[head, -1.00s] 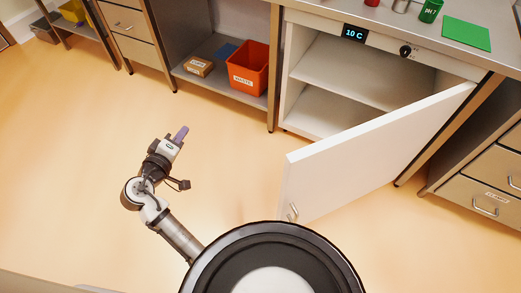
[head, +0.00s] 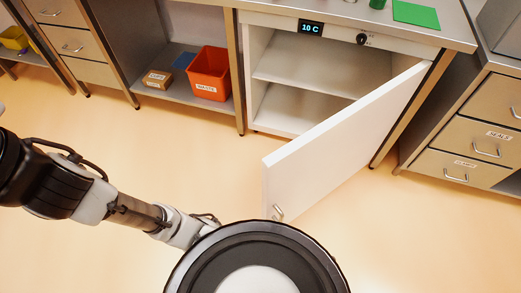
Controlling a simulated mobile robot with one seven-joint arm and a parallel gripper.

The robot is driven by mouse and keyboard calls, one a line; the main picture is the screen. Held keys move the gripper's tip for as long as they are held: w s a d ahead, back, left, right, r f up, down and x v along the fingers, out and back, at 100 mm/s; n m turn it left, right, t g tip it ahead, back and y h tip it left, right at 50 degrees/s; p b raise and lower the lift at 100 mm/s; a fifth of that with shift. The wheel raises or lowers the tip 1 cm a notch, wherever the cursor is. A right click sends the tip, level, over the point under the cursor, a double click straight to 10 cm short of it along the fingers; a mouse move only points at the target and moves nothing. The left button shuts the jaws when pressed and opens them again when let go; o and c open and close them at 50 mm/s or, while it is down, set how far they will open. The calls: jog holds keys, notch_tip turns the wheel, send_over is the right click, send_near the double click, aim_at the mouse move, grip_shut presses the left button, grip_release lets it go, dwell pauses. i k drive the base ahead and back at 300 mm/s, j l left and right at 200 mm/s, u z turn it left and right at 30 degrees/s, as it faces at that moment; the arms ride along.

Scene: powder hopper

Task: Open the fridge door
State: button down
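The fridge (head: 247,80) stands under the bench, with a small display reading 10 C (head: 311,28) above its opening. Its white door (head: 345,135) stands wide open, swung out toward me and hinged on the right side. The door's small metal handle (head: 278,212) shows low near the free edge. The shelves inside are in plain sight and look empty.
An orange waste bin (head: 209,74) and a cardboard box (head: 158,79) sit on the low shelf left of the fridge. Drawers (head: 474,140) stand at the right. A green mat (head: 416,14) lies on the bench. The floor (head: 190,150) left of the door is clear.

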aim_at(295, 177)
jog(key=i+j+z, duration=0.3)
jog(key=j, duration=0.3)
jog(key=j+z, duration=0.25)
jog(key=j, duration=0.35)
jog(key=j+z, duration=0.3)
jog(key=j, duration=0.4)
jog(key=k+j+z, duration=0.15)
jog(key=j, duration=0.15)
jog(key=j+z, duration=0.15)
jog(key=j, duration=0.2)
jog(key=k+j+z, duration=0.15)
jog(key=k+j, duration=0.05)
jog(key=j, duration=0.1)
